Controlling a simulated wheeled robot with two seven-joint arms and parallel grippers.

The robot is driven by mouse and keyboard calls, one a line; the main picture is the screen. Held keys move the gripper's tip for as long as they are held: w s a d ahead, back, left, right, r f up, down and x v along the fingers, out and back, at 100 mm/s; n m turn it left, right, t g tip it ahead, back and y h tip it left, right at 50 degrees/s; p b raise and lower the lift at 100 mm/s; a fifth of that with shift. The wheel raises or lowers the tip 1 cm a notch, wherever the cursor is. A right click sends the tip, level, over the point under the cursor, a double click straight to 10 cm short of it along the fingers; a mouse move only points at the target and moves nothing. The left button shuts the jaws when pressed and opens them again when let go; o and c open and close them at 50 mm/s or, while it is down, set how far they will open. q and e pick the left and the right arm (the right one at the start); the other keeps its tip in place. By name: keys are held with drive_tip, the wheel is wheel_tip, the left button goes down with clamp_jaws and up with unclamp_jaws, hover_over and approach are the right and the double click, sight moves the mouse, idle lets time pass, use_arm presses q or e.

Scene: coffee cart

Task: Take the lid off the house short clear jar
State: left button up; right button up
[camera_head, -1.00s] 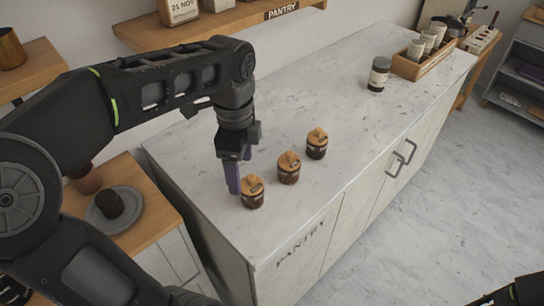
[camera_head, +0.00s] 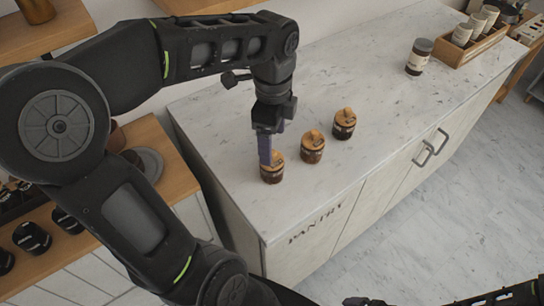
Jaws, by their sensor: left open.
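Three short jars with wooden knobbed lids and dark contents stand in a slanting row on the marble counter (camera_head: 230,130). The nearest jar (camera_head: 272,175) is at the left, the middle jar (camera_head: 312,149) is beside it, and the farthest jar (camera_head: 344,124) is at the right. All three have their lids on. Their labels are too small to read. My left gripper (camera_head: 266,155) points down at the nearest jar, its purple finger in front of or beside that lid; I cannot tell whether it touches. It is open. Part of my right arm (camera_head: 505,295) shows at the bottom right; its fingertips are not clear.
A taller dark-lidded jar (camera_head: 419,57) stands farther back on the counter. Behind it is a wooden crate (camera_head: 478,45) with several jars. A wooden shelf is above the counter's back left. Black-lidded jars (camera_head: 32,238) stand at the lower left. The counter's right half is mostly clear.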

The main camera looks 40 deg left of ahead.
sight(278, 158)
use_arm(q)
wheel_tip(278, 158, down, 5)
drive_tip(key=shift+a+f+p, duration=0.1)
drive_tip(key=shift+a+p, duration=0.05)
drive_tip(key=shift+p, duration=0.45)
drive_tip(key=shift+w, duration=0.1)
drive_tip(key=shift+c, duration=0.4)
drive_tip(key=c, duration=1.4)
